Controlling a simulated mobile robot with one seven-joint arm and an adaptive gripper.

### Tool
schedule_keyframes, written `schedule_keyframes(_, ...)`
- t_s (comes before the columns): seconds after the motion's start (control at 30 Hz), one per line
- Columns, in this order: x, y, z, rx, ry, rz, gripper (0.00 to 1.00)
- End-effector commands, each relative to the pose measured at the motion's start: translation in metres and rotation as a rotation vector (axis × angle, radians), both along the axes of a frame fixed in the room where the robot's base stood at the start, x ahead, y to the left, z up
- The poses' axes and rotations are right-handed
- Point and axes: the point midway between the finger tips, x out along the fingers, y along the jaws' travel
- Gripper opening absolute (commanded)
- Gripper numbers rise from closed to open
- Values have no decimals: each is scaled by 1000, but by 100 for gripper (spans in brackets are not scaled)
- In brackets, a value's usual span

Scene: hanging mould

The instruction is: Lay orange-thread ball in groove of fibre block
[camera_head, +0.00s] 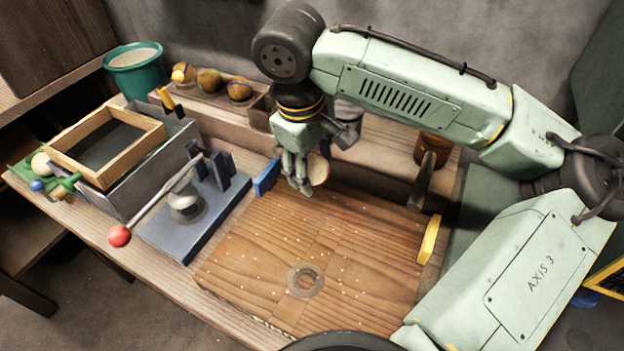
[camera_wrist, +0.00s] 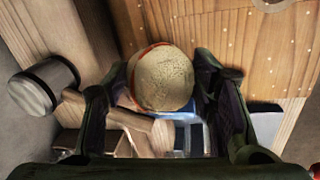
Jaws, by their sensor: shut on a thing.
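My gripper (camera_head: 303,180) is shut on a pale tan ball (camera_head: 318,170), held above the back edge of the wooden board. In the wrist view the ball (camera_wrist: 165,78) sits between both fingers, with an orange thread along its upper left edge. The fingers hide part of its sides. I cannot surely pick out the fibre block or its groove in either view.
The wooden board (camera_head: 250,255) is largely bare, with a round ring (camera_head: 305,280) near its front. A grey press (camera_head: 190,215) with a red-knobbed lever stands left. Behind are a rack of threaded balls (camera_head: 208,82) and a green bucket (camera_head: 138,75). A yellow block (camera_head: 429,240) sits right.

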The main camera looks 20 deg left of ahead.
Motion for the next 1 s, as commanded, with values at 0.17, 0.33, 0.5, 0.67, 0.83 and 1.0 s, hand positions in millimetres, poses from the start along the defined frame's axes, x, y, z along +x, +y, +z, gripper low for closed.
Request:
schedule_keyframes(0.17, 10, 1, 0, -6, -5, 7, 20)
schedule_keyframes(0.33, 10, 1, -9, -7, -6, 6, 20)
schedule_keyframes(0.5, 10, 0, -25, -7, -6, 5, 20)
schedule_keyframes(0.67, 10, 0, -44, -7, -7, 5, 20)
schedule_keyframes(0.83, 10, 1, -62, -5, -3, 7, 20)
schedule_keyframes(1.0, 10, 1, -78, -5, -5, 8, 20)
